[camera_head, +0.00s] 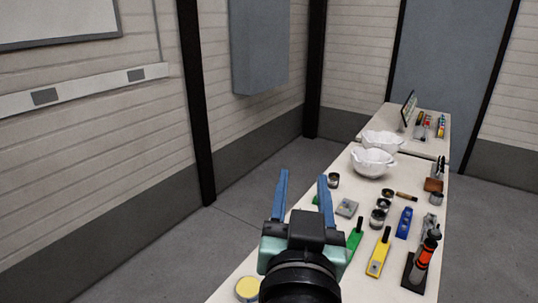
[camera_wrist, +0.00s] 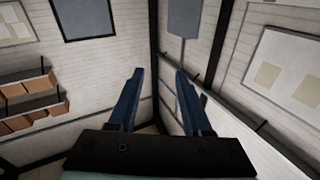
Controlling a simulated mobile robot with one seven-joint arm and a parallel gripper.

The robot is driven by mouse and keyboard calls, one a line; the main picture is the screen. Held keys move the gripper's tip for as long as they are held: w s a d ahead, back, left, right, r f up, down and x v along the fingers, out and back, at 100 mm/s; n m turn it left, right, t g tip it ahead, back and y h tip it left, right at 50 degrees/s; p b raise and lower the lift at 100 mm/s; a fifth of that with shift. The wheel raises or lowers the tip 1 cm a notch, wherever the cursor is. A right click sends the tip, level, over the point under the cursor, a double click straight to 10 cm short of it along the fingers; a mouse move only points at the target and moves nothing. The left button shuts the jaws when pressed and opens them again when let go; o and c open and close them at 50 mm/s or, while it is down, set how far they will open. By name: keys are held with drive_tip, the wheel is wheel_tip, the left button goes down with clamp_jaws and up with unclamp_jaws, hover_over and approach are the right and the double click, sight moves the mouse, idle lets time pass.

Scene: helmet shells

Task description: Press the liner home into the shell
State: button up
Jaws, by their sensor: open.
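My gripper (camera_head: 304,178) is raised in front of the near part of the table, its two blue fingers spread apart and empty. A white bowl-like shell (camera_head: 373,163) sits on the table beyond my gripper, to the right. A second white bowl-like piece (camera_head: 383,140) stands just behind it, partly hidden by it. I cannot tell from here which of the two is the liner. My gripper is well apart from both.
The long pale table (camera_head: 325,262) holds several tools and small parts: a green-handled tool (camera_head: 354,240), a yellow tool (camera_head: 379,254), a blue tool (camera_head: 404,223), a red-and-black tool (camera_head: 424,258) and dark round cups (camera_head: 378,217). A yellow-topped tin (camera_head: 247,289) stands at the near left. The left floor is clear.

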drive_tip(key=s+a+r+n+t, duration=0.1)
drive_tip(key=s+r+t, duration=0.2)
drive_tip(key=r, duration=0.5)
drive_tip(key=s+a+r+t+y, duration=0.1)
drive_tip(key=s+a+r+t, duration=0.1)
drive_tip(key=r, duration=0.6)
drive_tip(key=s+a+r+n+t, duration=0.1)
drive_tip(key=s+r+t, duration=0.2)
drive_tip(key=s+r, duration=0.2)
wheel_tip(320, 180, up, 3)
drive_tip(key=shift+a+n+t+y, duration=0.25)
drive_tip(key=shift+n+t+y, duration=0.05)
drive_tip(key=shift+t+y, duration=0.1)
drive_tip(key=shift+s, duration=0.1)
wheel_tip(320, 180, down, 7)
drive_tip(key=b, duration=0.6)
drive_tip(key=shift+a+b, duration=0.2)
drive_tip(key=shift+b, duration=0.1)
